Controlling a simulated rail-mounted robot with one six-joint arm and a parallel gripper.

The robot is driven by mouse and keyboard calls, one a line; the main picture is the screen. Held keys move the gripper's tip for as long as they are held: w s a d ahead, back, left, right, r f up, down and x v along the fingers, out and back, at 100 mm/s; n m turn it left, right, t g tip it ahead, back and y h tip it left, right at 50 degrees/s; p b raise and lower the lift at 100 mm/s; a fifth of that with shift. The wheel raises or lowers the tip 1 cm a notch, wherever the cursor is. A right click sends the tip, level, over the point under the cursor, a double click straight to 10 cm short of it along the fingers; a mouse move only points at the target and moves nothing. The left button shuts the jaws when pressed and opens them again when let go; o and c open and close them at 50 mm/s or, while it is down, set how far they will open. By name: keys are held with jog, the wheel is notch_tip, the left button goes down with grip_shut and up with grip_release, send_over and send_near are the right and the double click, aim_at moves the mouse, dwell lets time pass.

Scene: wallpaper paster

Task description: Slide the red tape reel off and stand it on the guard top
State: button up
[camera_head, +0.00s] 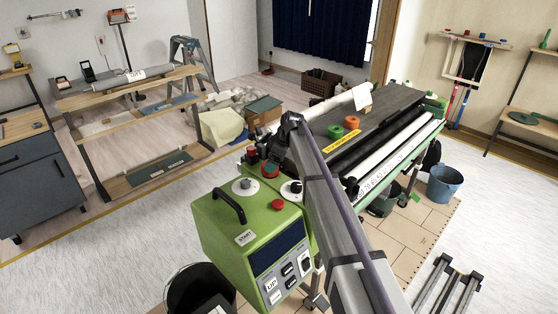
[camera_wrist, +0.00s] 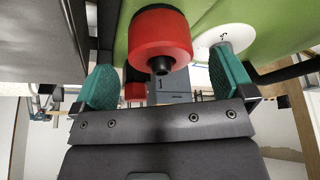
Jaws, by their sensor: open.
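The red tape reel (camera_wrist: 160,38) sits on a dark spindle by the green machine body in the wrist view. My gripper (camera_wrist: 163,72) is open, its two teal pads apart on either side below the reel, with nothing between them clearly held. In the head view the red reel (camera_head: 270,171) is on top of the green machine, just below my gripper (camera_head: 270,150), which my arm partly hides. The dark guard top (camera_head: 385,108) carries an orange reel (camera_head: 352,122) and a green reel (camera_head: 335,131) near a yellow label strip.
White discs with pegs flank the red reel; one (camera_head: 245,184) is left of it. A green control box (camera_head: 250,235) with a black handle stands in front. A smaller red part (camera_wrist: 135,92) shows behind the gripper. A blue bucket (camera_head: 444,183) stands on the floor at right.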

jog(key=b+x, duration=0.2)
jog(key=x, duration=0.1)
jog(key=shift+a+f, duration=0.15)
jog(key=shift+f, duration=0.2)
jog(key=shift+r, duration=0.1)
jog(key=shift+c, duration=0.5)
jog(key=c, duration=1)
jog(key=shift+r+p, duration=3.4)
jog(key=shift+p, duration=0.15)
